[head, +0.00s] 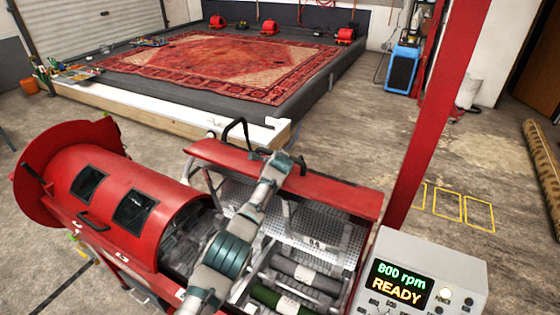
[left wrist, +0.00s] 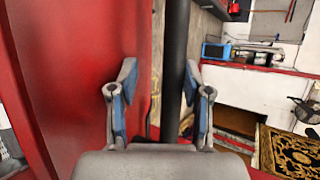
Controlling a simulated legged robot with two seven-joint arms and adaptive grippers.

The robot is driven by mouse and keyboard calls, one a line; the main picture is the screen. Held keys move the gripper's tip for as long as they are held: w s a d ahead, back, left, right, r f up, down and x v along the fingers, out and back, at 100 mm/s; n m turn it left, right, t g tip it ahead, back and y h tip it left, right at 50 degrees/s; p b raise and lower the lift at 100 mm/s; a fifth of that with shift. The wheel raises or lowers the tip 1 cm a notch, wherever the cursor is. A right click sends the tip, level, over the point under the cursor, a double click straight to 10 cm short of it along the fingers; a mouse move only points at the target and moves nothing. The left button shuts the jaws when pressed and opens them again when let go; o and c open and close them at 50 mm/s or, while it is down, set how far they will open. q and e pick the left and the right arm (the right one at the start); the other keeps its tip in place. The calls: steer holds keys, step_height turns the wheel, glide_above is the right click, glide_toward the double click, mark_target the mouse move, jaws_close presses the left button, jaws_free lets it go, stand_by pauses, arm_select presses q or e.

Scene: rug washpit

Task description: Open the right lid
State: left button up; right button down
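The right lid (head: 325,188) of the red machine is a long red panel raised at the back of its opening. A black handle (head: 236,130) stands out behind it. My left arm reaches across the opening, with its gripper (head: 283,162) at the lid's upper edge. In the left wrist view the gripper (left wrist: 158,100) is open. A dark bar (left wrist: 176,60) passes between the fingers, closer to the right one, and the red lid surface (left wrist: 80,70) fills the left side. The head view does not show the fingertips clearly. My right gripper is out of view.
The left lid (head: 110,188), red with two dark windows, is closed. The opening shows a perforated grey basket (head: 335,236) and rolled rugs (head: 305,275). A control box (head: 430,265) reads "800 rpm READY". A red post (head: 440,100) stands at right.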

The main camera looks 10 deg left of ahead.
arm_select(q)
steer(key=shift+s+r, duration=0.2)
steer(key=shift+r, duration=0.05)
steer(key=shift+s+r, duration=0.3)
steer(key=shift+s, duration=0.4)
steer(key=shift+v, duration=2.6)
steer(key=shift+d, duration=0.2)
